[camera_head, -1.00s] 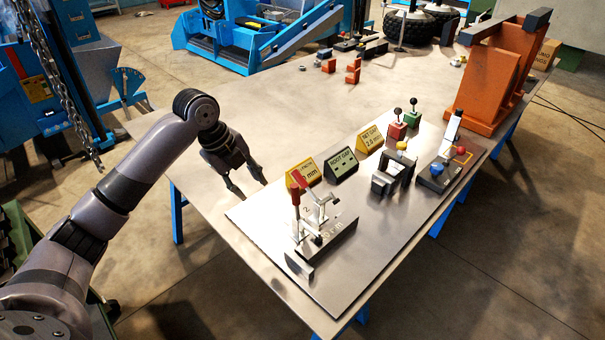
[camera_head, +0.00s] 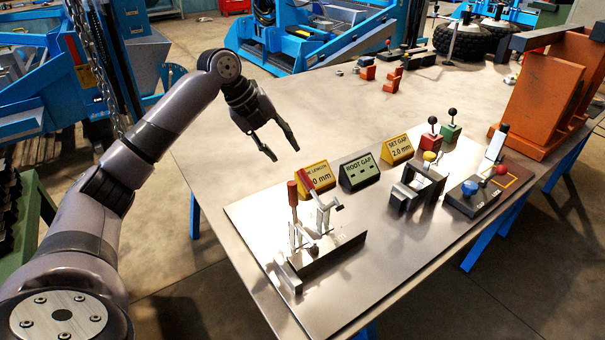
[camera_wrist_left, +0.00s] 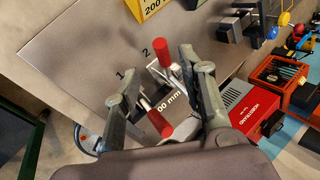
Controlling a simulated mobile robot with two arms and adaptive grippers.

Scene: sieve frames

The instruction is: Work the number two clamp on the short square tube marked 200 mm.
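The short square tube (camera_head: 337,256) lies on a steel plate on the table in the head view; "00 mm" is readable on it in the left wrist view (camera_wrist_left: 168,101). Two toggle clamps with red handles stand at it. One red handle (camera_head: 293,191) is upright; the other (camera_head: 305,178) is beside it, tilted. In the wrist view one red handle (camera_wrist_left: 162,52) is beside the mark "2" and another (camera_wrist_left: 159,124) is lower. My left gripper (camera_head: 285,153) is open and empty, above and behind the clamps, apart from them. My right gripper is out of view.
Yellow and green-grey signs (camera_head: 361,170) stand behind the tube. A second fixture (camera_head: 416,188) and a block with blue and red knobs (camera_head: 474,195) are to the right. An orange stand (camera_head: 543,100) is at the far right. The table behind the signs is mostly clear.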

